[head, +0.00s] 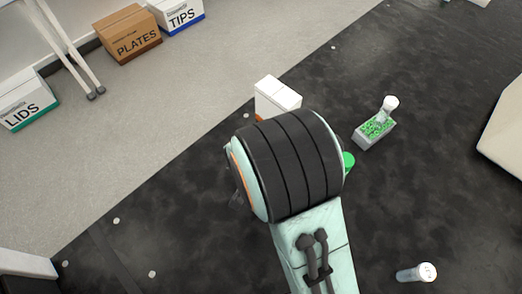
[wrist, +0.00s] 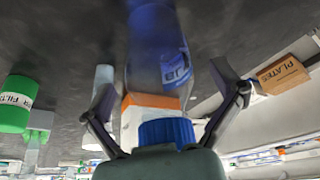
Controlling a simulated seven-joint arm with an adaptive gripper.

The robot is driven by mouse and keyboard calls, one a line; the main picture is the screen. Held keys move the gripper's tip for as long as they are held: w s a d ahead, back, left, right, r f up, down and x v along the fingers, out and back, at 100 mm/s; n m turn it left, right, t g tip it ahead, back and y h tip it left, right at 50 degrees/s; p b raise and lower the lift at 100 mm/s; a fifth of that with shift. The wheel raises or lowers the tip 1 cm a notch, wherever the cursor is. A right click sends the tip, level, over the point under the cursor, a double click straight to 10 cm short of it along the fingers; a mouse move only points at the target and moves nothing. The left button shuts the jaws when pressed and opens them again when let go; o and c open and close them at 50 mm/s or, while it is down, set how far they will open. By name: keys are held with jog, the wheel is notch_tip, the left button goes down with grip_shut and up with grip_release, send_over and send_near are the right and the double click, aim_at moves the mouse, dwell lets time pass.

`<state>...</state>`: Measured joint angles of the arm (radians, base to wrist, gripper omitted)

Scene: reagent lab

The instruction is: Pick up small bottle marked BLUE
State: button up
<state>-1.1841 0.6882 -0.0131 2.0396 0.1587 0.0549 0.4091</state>
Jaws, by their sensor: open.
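A clear bottle with a blue body (wrist: 158,45) fills the upper middle of the wrist view. Its lettering is only partly readable, so I cannot confirm the word BLUE. A blue cap (wrist: 166,132) shows close to my palm, in line with the bottle. My gripper (wrist: 163,80) is open, with one finger on each side of the bottle and visible space between. I cannot tell whether either finger touches it. In the head view my own arm hides the gripper and this bottle.
A white box (head: 278,92) with an orange part stands beside my arm. A green item (head: 349,162) peeks out on the right. A grey-green holder (head: 373,132) carries a white-topped piece. A small white-capped bottle (head: 414,273) lies at lower right.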

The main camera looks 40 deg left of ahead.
jog(key=shift+w+f, duration=0.1)
jog(key=shift+f, duration=0.1)
jog(key=c, duration=1.3)
jog(key=shift+r, duration=0.1)
